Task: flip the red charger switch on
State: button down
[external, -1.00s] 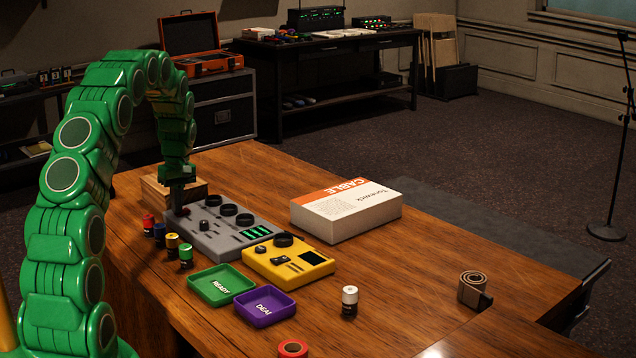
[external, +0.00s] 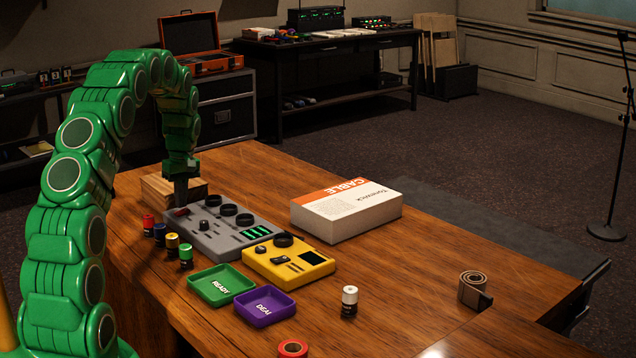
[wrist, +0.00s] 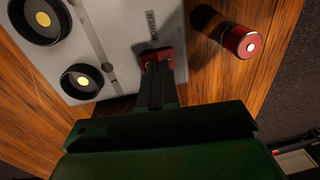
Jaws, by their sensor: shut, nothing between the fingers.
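The grey charger unit (external: 228,233) lies on the wooden desk, with black round wells, a knob and green lit bars on top. Its red switch (external: 182,212) is at the near left end; it also shows in the wrist view (wrist: 156,55), beside small dark lettering. My gripper (external: 181,204) is shut and empty, pointing down at the red switch. In the wrist view my gripper's fingertips (wrist: 158,70) overlap the lower part of the switch. I cannot tell whether they touch it, and the fingers partly hide which way it is tilted.
Several batteries stand left of the charger, the red-topped one (external: 149,225) nearest the switch. A wooden block (external: 155,190) is behind the gripper. A yellow device (external: 289,262), green tray (external: 206,293), purple tray (external: 251,314) and cable box (external: 345,212) are to the right.

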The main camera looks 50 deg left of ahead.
aim_at(178, 213)
notch_tip(178, 213, up, 13)
jog(key=s, duration=0.1)
jog(key=shift+s+r, duration=0.15)
jog(key=shift+s, duration=0.15)
dwell(0.4)
jog(key=s+d+r+m, duration=0.2)
jog(key=d+r+m, duration=0.1)
jog(key=d, duration=0.8)
jog(key=s+d+r+m, duration=0.2)
jog(key=d+r+m, duration=0.1)
jog(key=d, duration=0.7)
jog(key=s+d+r+m, duration=0.3)
jog(key=d, duration=0.8)
jog(key=s+d+f+m, duration=0.1)
jog(key=s+d+m, duration=0.3)
jog(key=s+d, duration=0.5)
jog(key=s+d+f+m, duration=0.2)
jog(key=s+d+m, duration=0.3)
jog(key=s, duration=0.9)
jog(key=d, duration=0.3)
jog(key=shift+s+d+g, duration=0.3)
jog(key=shift+d+g, duration=0.05)
jog(key=shift+g, duration=0.05)
